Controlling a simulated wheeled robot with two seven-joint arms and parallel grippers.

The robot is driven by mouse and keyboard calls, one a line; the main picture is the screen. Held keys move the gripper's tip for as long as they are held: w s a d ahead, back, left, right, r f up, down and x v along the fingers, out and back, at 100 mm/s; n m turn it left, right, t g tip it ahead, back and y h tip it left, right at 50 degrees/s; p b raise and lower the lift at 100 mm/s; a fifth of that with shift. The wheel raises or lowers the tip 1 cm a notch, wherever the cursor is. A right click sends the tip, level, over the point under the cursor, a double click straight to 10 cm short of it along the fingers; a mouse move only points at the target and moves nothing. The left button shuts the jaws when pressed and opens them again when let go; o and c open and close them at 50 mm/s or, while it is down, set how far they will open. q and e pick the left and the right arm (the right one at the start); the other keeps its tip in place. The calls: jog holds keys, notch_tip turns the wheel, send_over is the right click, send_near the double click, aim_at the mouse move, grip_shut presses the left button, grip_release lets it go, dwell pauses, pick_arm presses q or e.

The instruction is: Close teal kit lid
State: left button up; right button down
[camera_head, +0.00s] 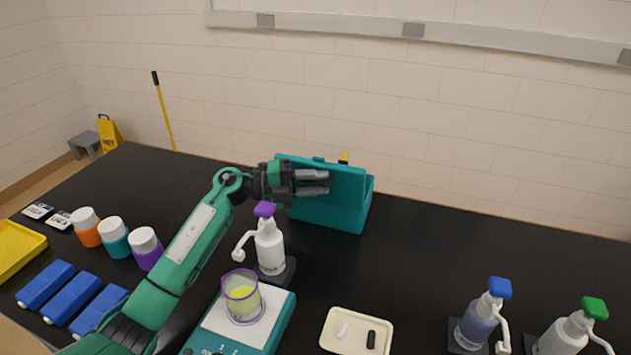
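The teal kit (330,213) stands at the back middle of the black table. Its lid (350,182) is raised, a broad teal panel that leans up and is partly hidden by my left gripper. My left gripper (328,182) is in front of the lid, with its fingers pointing right. A gap shows between the two fingers and nothing is held. I cannot tell whether the fingers touch the lid. The inside of the kit is hidden. My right gripper is not in view.
A white pump bottle with a purple top (268,245) stands just below my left gripper. A teal scale (272,330) with a cup (241,297) is nearer. A cream tray (356,317) and two pump bottles are at right. The table right of the kit is clear.

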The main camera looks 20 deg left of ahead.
pick_arm(q)
grip_shut()
